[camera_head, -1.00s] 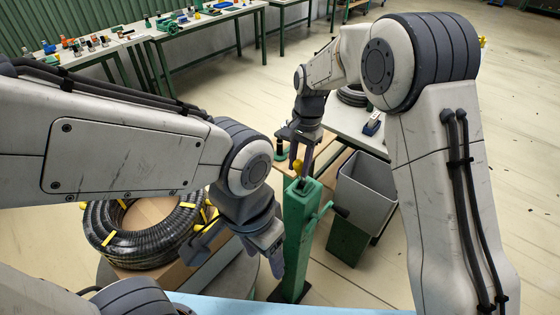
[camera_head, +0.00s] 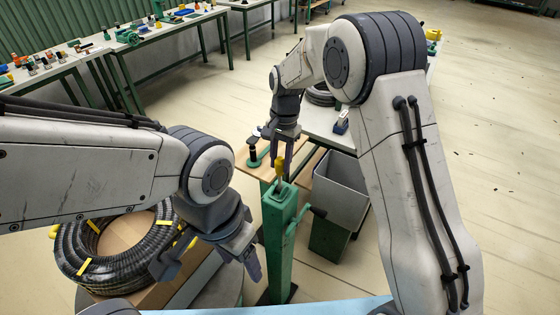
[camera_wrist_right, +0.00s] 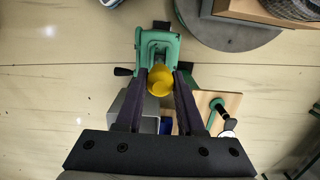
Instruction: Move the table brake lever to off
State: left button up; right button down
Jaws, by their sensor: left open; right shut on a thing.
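The table brake lever has a yellow knob (camera_head: 280,169) and rises from the top of a green post (camera_head: 279,222). My right gripper (camera_head: 283,170) reaches down from above and is shut on the yellow knob. In the right wrist view the knob (camera_wrist_right: 160,80) sits between the two dark fingers, over the green post head (camera_wrist_right: 158,45). The lever's lower part is partly hidden by the post head. My left gripper (camera_head: 212,262) is open and empty, low and left of the post, in front of the hose coil.
A black hose coil (camera_head: 75,250) with yellow ties lies at the left. A grey bin (camera_head: 341,190) stands right of the post, close to a crank handle (camera_head: 317,211). A wooden board (camera_head: 255,168) with a small green-based device lies behind. Open floor is at the right.

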jog(key=shift+w+d, duration=0.15)
jog(key=shift+w, duration=0.05)
jog(key=c, duration=0.6)
grip_release()
jog(key=shift+c, duration=0.2)
jog(key=shift+o, duration=0.5)
jog(key=shift+d+f, duration=0.1)
notch_tip(320, 180, up, 11)
jog(key=b, duration=0.2)
jog(key=shift+w+d+f+b, duration=0.2)
jog(key=shift+w+b, duration=0.15)
jog(key=shift+w, duration=0.05)
